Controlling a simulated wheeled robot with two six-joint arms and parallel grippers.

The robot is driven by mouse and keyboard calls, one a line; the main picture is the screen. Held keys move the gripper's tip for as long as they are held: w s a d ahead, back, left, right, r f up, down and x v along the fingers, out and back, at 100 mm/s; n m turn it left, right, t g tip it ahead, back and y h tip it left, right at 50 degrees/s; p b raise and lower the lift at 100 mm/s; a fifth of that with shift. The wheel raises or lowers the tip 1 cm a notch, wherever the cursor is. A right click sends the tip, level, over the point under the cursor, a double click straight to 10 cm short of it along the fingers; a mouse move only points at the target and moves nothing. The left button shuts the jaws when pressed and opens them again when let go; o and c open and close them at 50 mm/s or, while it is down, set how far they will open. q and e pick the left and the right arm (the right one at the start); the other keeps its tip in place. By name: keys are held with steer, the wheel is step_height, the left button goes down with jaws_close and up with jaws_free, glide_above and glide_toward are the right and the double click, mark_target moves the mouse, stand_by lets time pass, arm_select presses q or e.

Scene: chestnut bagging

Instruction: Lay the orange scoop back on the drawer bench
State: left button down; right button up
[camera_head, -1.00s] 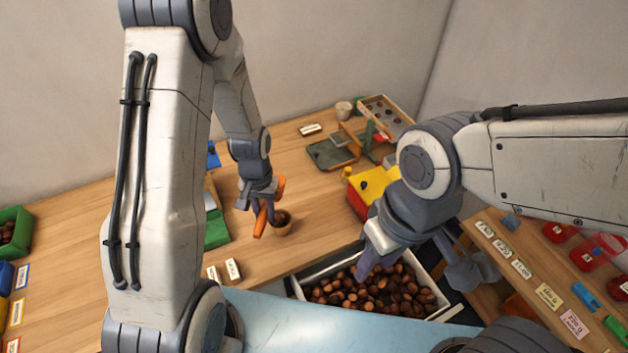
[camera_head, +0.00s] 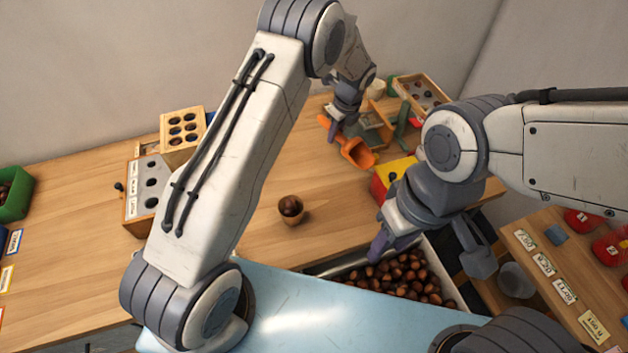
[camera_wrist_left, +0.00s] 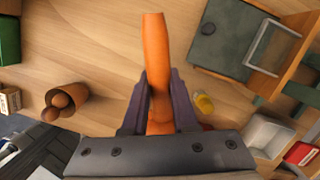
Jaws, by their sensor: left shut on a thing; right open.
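The orange scoop (camera_head: 356,152) is held by my left gripper (camera_head: 338,128) above the back of the wooden bench (camera_head: 240,232), near the green tray items. In the left wrist view the scoop's orange handle (camera_wrist_left: 155,60) stands between the two dark fingers of my left gripper (camera_wrist_left: 156,100), which are shut on it. Its bowl points toward the front right in the head view. My right gripper (camera_head: 376,250) is open and empty above the crate of chestnuts (camera_head: 318,268).
A small cup with chestnuts (camera_head: 291,210) stands on the bench. A red and yellow box (camera_head: 390,176) is right of the scoop. A holed wooden rack (camera_head: 182,138) and an open compartment box (camera_head: 422,92) stand at the back. Bare wood lies around the cup.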

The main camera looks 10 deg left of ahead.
arm_select(q)
steer(key=w+d+m+t+b, duration=0.1)
steer(key=w+d+m, duration=0.1)
steer(key=w+m, duration=0.15)
steer(key=m+p, duration=0.1)
steer(key=p, duration=0.2)
glide_above(305, 154)
steer(key=f, duration=0.7)
steer(key=shift+s+d+f, duration=0.15)
steer(key=shift+s+d, duration=0.2)
steer(key=x, duration=0.3)
steer(key=shift+s+d+f, duration=0.15)
steer(key=shift+s+f, duration=0.15)
steer(key=shift+f, duration=0.35)
steer(key=shift+f, duration=0.2)
steer(key=c, duration=0.7)
jaws_free()
steer(key=shift+r, duration=0.1)
